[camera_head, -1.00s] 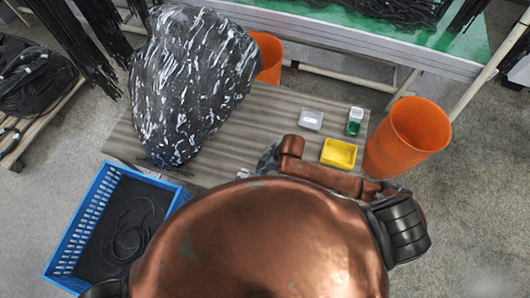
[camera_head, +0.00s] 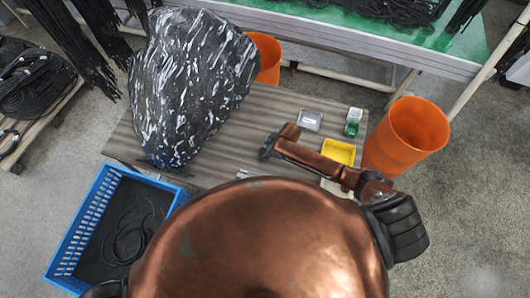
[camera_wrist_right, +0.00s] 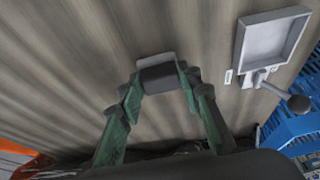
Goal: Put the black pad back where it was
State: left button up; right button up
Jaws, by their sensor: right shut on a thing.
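In the right wrist view, my right gripper (camera_wrist_right: 160,84) has its two green fingers closed on the sides of a small block, the black pad (camera_wrist_right: 158,76), with a dark front and a grey upper face. The pad is over the striped grey-brown table (camera_wrist_right: 90,50); I cannot tell whether it touches the surface. In the head view, the right gripper (camera_head: 268,148) is over the middle of the table (camera_head: 225,168), left of the yellow tray (camera_head: 339,152). The pad is not clear there. My left gripper is not in view.
A speckled dark bag (camera_head: 190,85) covers the table's left part. A grey tray (camera_head: 309,121) and green box (camera_head: 351,129) stand at the right. Orange bins (camera_head: 405,135) and a blue crate (camera_head: 85,228) flank the table. A square grey tray (camera_wrist_right: 268,42) shows in the wrist view.

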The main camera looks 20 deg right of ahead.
jog(key=o, duration=1.3)
jog(key=shift+f, duration=0.1)
jog(key=v, duration=1.2)
jog(key=shift+w, duration=0.1)
